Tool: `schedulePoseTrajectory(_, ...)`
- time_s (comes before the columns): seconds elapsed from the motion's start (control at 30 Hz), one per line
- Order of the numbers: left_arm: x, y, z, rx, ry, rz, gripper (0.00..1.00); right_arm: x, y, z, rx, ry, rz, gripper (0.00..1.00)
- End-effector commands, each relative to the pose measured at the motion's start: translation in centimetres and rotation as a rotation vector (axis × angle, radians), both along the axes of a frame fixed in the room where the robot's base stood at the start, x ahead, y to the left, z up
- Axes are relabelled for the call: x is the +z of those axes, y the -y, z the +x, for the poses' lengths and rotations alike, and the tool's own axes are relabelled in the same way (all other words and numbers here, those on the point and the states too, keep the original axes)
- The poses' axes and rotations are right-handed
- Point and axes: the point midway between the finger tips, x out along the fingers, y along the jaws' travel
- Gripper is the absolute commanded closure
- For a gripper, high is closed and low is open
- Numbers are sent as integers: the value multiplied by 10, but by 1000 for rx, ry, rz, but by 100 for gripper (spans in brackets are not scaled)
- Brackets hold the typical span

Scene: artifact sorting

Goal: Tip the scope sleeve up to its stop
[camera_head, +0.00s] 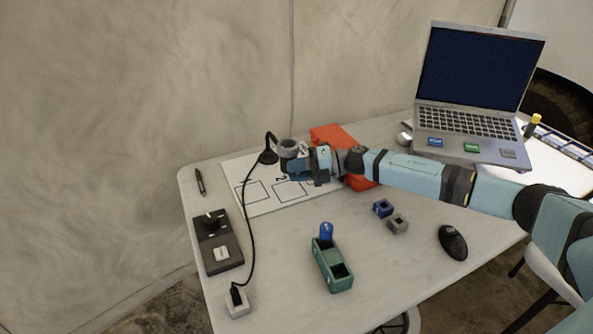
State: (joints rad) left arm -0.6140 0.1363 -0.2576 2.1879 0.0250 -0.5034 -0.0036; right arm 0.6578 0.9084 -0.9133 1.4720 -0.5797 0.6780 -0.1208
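A grey, ring-ended cylinder (289,146), which looks like the scope sleeve, shows just above the fingers of my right gripper (296,168). A black cone-shaped head on a bent neck (268,155) is close to its left, over the white printed sheet (262,199). My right arm comes in from the right edge, and its gripper is at the sheet's upper part. The gripper hides the lower part of the cylinder. I cannot tell whether the fingers touch it or how far apart they are. My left gripper is not in view.
A black cable (252,235) runs from the black head to a white socket block (236,303). A control box (217,240), green holder (332,264), small blue block (382,208), grey block (397,224) and mouse (453,242) lie in front. An orange case (333,137) and laptop (466,121) stand behind.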

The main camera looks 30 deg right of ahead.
Motion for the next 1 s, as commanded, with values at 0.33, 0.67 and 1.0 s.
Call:
schedulePoseTrajectory(0.33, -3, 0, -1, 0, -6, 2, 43, 0, 0, 0, 0, 0, 0, 100)
schedulePoseTrajectory(0.67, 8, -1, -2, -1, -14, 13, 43, 9, 0, 0, 0, -42, 1, 100)
schedulePoseTrajectory(1.0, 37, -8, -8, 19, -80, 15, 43, 37, 0, 2, 0, -266, 14, 100)
